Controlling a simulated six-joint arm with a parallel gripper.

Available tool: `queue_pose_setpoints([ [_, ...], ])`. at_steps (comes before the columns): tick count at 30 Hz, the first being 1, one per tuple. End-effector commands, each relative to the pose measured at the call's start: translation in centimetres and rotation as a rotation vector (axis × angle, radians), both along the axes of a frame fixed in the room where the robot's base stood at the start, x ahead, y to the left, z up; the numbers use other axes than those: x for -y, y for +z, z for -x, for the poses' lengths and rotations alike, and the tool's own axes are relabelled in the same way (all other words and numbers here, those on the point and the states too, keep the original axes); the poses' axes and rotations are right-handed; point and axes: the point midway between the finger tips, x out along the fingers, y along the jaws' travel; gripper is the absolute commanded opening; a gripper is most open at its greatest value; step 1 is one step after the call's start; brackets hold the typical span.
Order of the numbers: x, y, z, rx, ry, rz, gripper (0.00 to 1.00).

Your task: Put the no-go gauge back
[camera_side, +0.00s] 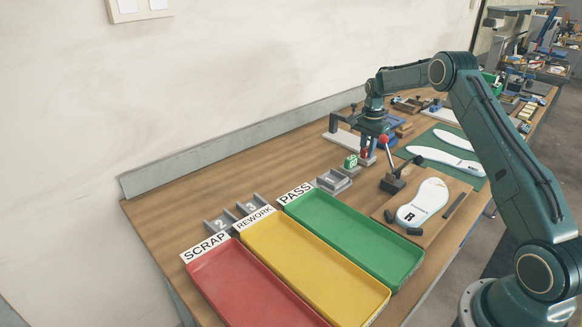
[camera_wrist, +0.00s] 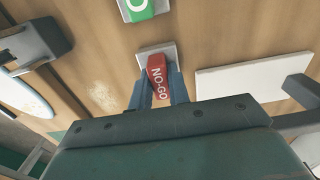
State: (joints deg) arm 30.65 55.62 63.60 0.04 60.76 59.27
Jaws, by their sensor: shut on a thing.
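The red no-go gauge (camera_wrist: 158,84), lettered NO-GO, is between the two blue fingers of my gripper (camera_wrist: 157,90) in the wrist view. My gripper is shut on it. Just past the gauge's far end is a small light grey stand (camera_wrist: 157,51), partly hidden by the gauge; I cannot tell whether they touch. In the side view my gripper (camera_side: 368,151) points down at the table, and the gauge is small and partly hidden by the fingers. The green GO gauge (camera_side: 351,161) stands just left of it; it also shows at the top of the wrist view (camera_wrist: 139,9).
A red-knobbed lever fixture (camera_side: 391,175) and a white insole (camera_side: 422,202) on a board are close on the right. Green (camera_side: 352,228), yellow and red trays lie in front. Grey numbered holders (camera_side: 334,180) stand behind them. A white plate (camera_wrist: 250,78) lies right in the wrist view.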

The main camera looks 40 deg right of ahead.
Motion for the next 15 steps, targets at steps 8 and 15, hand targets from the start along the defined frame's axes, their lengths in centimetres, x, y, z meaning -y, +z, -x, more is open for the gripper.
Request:
queue_pose_setpoints([
  [8, -0.01, -0.25, 0.01, -0.001, 0.0, 0.0, 0.4],
  [15, 0.0, -0.22, 0.01, 0.0, 0.0, 0.0, 0.4],
])
